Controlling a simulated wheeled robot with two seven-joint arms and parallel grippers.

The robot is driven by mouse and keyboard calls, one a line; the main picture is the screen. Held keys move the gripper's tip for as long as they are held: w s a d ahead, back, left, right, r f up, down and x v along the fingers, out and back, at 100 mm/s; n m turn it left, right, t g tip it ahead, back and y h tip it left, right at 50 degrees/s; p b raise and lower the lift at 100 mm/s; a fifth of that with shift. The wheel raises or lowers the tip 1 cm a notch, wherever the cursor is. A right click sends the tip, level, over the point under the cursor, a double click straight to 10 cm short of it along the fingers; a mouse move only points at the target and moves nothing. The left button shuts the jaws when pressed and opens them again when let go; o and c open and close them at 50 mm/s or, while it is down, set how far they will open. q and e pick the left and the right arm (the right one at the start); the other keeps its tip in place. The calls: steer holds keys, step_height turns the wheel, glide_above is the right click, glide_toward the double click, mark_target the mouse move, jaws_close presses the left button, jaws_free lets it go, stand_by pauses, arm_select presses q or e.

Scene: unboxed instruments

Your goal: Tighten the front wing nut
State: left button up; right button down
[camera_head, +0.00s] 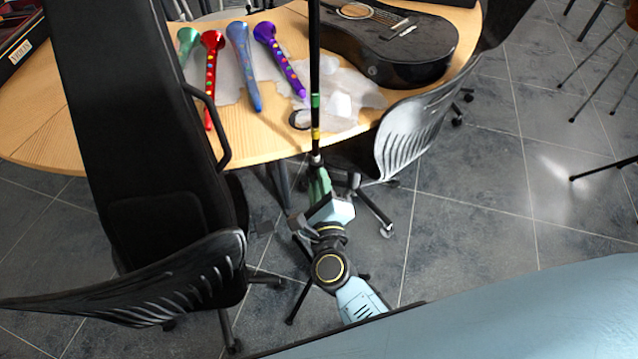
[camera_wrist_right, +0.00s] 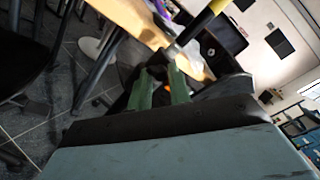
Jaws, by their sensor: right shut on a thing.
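A thin black stand pole (camera_head: 315,75) with green and yellow bands rises upright at the front edge of the table. Its yellow band also shows in the right wrist view (camera_wrist_right: 208,18). Dark tripod legs (camera_head: 378,215) spread on the floor below. My right gripper (camera_head: 317,172), with green fingers, is at the lower part of the pole. In the right wrist view its fingertips (camera_wrist_right: 160,72) are closed around a small dark part by the pole, apparently the front wing nut, which the fingers mostly hide. My left gripper is not in view.
The round wooden table (camera_head: 255,135) holds several colourful recorders (camera_head: 210,75), crumpled wrapping (camera_head: 345,95) and a black guitar (camera_head: 390,40). A tall black case (camera_head: 130,110) stands close at left. Chairs (camera_head: 425,125) flank the stand.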

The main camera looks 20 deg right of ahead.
stand_by(0.5)
steer(key=c, duration=1.3)
jaws_free()
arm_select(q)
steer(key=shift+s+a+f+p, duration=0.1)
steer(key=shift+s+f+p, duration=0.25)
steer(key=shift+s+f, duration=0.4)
arm_select(e)
steer(key=s, duration=0.4)
steer(key=s+a, duration=0.1)
steer(key=s, duration=0.4)
steer(key=s+a, duration=0.1)
steer(key=s, duration=0.3)
steer(key=shift+s, duration=0.15)
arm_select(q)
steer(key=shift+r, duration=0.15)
